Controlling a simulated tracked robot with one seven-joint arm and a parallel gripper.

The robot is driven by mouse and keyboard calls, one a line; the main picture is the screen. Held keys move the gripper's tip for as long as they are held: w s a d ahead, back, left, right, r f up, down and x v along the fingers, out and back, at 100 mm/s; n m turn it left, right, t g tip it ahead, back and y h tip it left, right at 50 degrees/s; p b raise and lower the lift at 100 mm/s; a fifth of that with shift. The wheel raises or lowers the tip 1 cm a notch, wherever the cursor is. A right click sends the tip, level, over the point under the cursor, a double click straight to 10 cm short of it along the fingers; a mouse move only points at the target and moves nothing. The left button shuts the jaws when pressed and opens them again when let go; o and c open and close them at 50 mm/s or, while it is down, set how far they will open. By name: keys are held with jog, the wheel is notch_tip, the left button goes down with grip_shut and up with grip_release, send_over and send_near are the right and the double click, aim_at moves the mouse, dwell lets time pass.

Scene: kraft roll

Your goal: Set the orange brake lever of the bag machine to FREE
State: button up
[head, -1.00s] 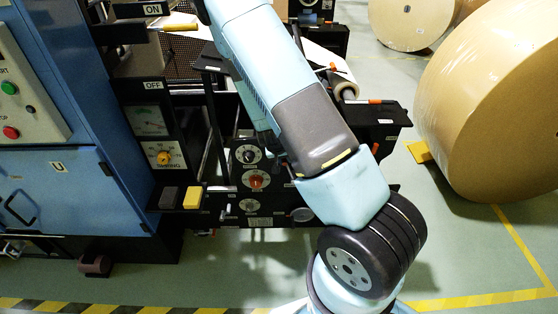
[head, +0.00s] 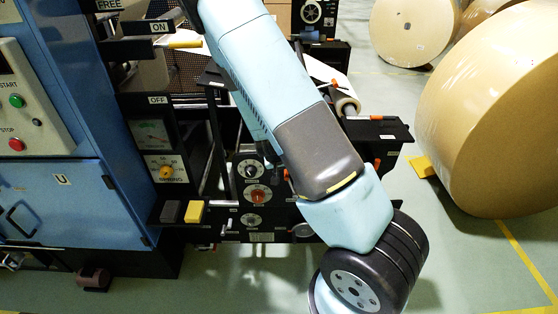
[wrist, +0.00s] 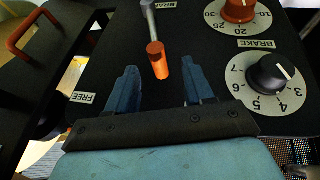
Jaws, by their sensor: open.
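The orange-tipped brake lever (wrist: 157,60) shows at the top middle of the wrist view, its grey shaft running up out of frame. The shaft passes beside a cut-off label starting "BRA" (wrist: 168,5). A FREE label (wrist: 82,98) is on the black panel, left of my fingers. My gripper (wrist: 160,78) is open, its two blue fingers spread apart. The orange grip appears between and slightly beyond the fingertips; no contact is visible. In the head view my arm covers the gripper, and I cannot pick out this lever for certain.
A black BRAKE knob (wrist: 272,78) and an orange-red knob (wrist: 238,10) are right of the lever. A red-orange handle (wrist: 30,30) is at the upper left. In the head view a blue cabinet (head: 60,200) stands left and a large kraft roll (head: 500,110) right.

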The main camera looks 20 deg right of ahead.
jog(key=v, duration=0.9)
jog(key=shift+a+r, duration=0.15)
jog(key=shift+r, duration=0.1)
